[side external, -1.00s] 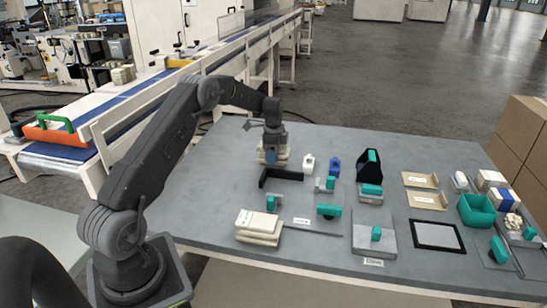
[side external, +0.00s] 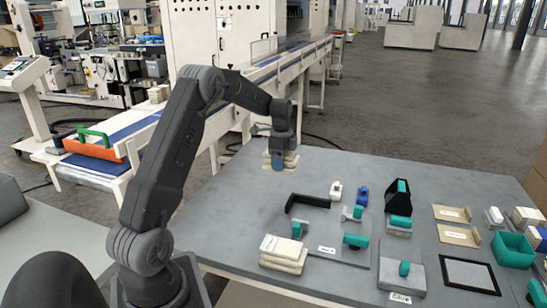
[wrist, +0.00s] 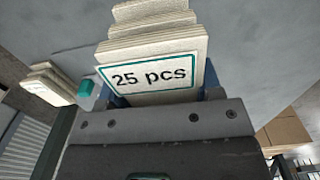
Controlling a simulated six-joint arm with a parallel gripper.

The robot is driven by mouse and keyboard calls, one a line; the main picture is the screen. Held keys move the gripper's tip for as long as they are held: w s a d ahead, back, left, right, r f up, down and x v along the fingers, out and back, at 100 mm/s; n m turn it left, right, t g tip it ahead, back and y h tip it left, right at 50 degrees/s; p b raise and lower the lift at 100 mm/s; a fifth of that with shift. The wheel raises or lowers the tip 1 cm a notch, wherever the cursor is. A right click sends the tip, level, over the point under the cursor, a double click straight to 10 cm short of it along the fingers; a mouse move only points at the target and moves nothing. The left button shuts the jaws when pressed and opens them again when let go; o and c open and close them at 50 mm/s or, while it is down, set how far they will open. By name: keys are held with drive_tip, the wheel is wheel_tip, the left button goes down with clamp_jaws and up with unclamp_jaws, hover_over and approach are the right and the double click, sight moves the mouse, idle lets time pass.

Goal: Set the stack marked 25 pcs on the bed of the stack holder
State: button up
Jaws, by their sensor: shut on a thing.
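My gripper (side external: 277,163) is shut on the stack marked 25 pcs, a pile of cream pads (side external: 291,158). In the wrist view the stack (wrist: 155,70) sits between the jaws, its green-bordered label facing the camera. In the side view the stack is near the table's far left edge, apparently raised. The stack holder seems to be the flat grey bed (side external: 330,225) with a black L-shaped fence (side external: 308,200) at its back left and teal-handled clamps (side external: 297,229) (side external: 355,241). The stack is behind the fence, off the bed.
Another cream stack (side external: 283,254) lies at the table's front left, beside the bed. A teal-handled block (side external: 404,270), a black stand (side external: 398,188), tan trays (side external: 458,234), a teal bin (side external: 513,252) and a black-framed plate (side external: 468,273) occupy the right. Bare table lies left of the fence.

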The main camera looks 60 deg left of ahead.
hover_over(311, 215)
drive_tip(key=f, duration=0.2)
drive_tip(key=shift+f, duration=2.35)
drive_tip(key=shift+f, duration=1.5)
drive_tip(key=o, duration=1.1)
drive_tip(key=shift+o, duration=0.5)
